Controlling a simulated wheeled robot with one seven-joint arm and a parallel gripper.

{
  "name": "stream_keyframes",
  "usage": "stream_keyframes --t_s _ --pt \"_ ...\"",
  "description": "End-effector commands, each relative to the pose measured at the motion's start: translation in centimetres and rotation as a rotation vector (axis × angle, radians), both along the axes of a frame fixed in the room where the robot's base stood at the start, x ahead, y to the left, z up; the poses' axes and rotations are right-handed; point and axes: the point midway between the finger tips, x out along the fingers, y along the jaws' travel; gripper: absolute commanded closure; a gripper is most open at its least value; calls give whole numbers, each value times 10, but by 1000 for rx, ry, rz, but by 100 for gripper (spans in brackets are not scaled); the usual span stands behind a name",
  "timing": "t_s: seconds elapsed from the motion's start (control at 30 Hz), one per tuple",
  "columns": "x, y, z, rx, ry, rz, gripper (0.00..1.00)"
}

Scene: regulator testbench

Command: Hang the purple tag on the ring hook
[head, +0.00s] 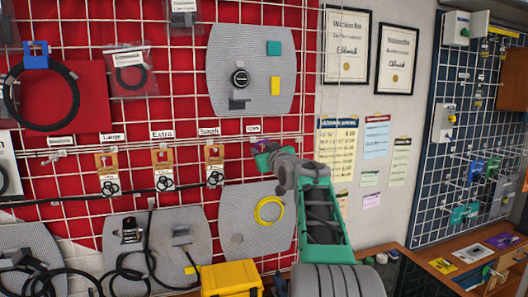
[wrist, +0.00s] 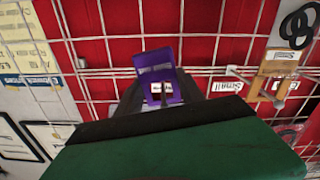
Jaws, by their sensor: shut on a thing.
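The purple tag (wrist: 155,62) is held between the dark fingers of my gripper (wrist: 160,98), close in front of the wire grid. It has an opening, through which a white label shows. In the head view the purple tag (head: 259,143) is a small patch at the tip of my gripper (head: 268,155), just below a small white label (head: 253,128) right of the "Small" label. My gripper is shut on the tag. I cannot make out the ring hook; the tag and gripper cover the area below that label. Contact between tag and grid cannot be told.
To the left, orange-brown hangers with black rings (head: 214,163) hang on the grid. A grey panel with a yellow ring (head: 269,210) is below my gripper, and another grey panel (head: 251,98) is above. A yellow box (head: 232,279) stands below.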

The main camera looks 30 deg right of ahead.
Motion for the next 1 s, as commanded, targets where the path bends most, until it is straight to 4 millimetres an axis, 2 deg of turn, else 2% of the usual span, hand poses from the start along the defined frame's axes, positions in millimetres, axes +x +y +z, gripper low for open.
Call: stream_keyframes --t_s 0.37,0.4,0.67,0.9,1.0 --pt "0 0 0 0 0 0 94" --pt "0 0 0 0 0 0 52" --pt "0 0 0 0 0 0 31" --pt "0 0 0 0 0 0 30" --pt "-7 1 -2 -1 -1 -1 30"
